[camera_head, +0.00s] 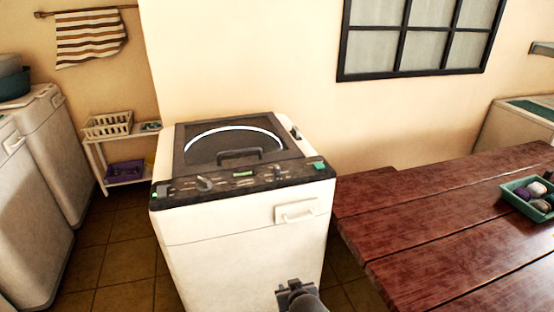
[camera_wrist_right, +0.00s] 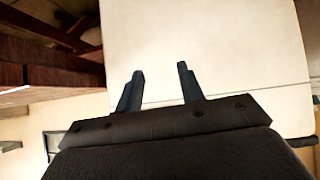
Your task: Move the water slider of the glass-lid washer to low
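The glass-lid washer (camera_head: 240,235) stands in the middle of the head view, white with a dark top and a closed glass lid (camera_head: 230,145). Its dark control panel (camera_head: 240,180) runs along the front top edge, with a grey knob and small green parts at both ends. Which control is the water slider is too small to tell. My right gripper (camera_head: 292,289) is low in front of the washer, apart from the panel. In the right wrist view its two fingers (camera_wrist_right: 160,88) are spread and empty, facing the washer's white body (camera_wrist_right: 220,50). My left gripper is not in view.
A wooden table (camera_head: 450,230) with a green tray (camera_head: 519,204) stands close at the washer's right. Other white washers (camera_head: 45,150) are at the left. A small shelf (camera_head: 122,160) with baskets stands behind. Tiled floor shows between them.

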